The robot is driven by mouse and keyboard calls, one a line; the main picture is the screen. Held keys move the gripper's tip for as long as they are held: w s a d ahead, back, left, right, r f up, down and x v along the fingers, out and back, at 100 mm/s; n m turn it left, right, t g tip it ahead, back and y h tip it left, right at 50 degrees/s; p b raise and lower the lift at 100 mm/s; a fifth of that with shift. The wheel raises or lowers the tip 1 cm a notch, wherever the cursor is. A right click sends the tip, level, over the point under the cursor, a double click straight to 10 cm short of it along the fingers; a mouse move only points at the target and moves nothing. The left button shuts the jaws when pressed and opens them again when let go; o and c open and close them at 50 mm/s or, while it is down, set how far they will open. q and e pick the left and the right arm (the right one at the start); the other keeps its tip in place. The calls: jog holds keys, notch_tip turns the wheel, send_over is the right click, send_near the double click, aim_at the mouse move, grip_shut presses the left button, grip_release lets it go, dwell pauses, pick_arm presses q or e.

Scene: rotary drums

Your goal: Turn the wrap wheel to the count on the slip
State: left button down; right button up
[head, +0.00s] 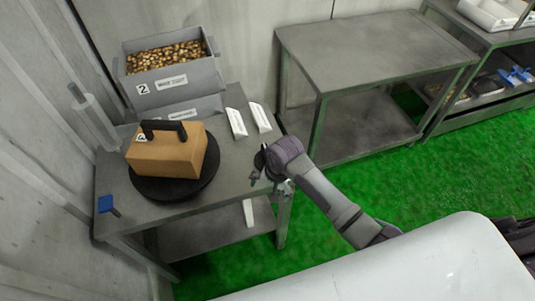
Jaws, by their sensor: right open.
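A black round turntable (173,190), which looks like the wrap wheel, lies on the grey metal table at the left. A brown box (168,155) with a black handle (163,130) on top sits on it; a small white label shows on the box. Two white slips (237,123) (260,117) stand at the table's back right; their print is too small to read. My right gripper (257,171) is open and empty at the table's right edge, to the right of the turntable and apart from it. My left gripper is not in view.
A grey bin (176,90) marked 2, full of brown pieces, stands behind the turntable. A blue item (105,204) is at the table's front left corner. A clear cylinder (95,122) stands at left. An empty steel table (366,48) stands at the back right.

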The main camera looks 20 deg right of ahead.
aim_at(265, 157)
jog(key=w+d+r+m+g+h, duration=0.1)
jog(key=w+r+m, duration=0.45)
jog(key=r, duration=0.25)
jog(key=w+d+r+m+h, duration=0.1)
jog(key=w+d+r+m, duration=0.1)
jog(key=w+r+m, duration=0.35)
jog(key=shift+n, duration=0.8)
notch_tip(265, 157, down, 11)
jog(key=shift+w+f+p, duration=0.1)
jog(key=shift+w+p, duration=0.05)
jog(key=shift+p, duration=0.55)
jog(key=c, duration=0.8)
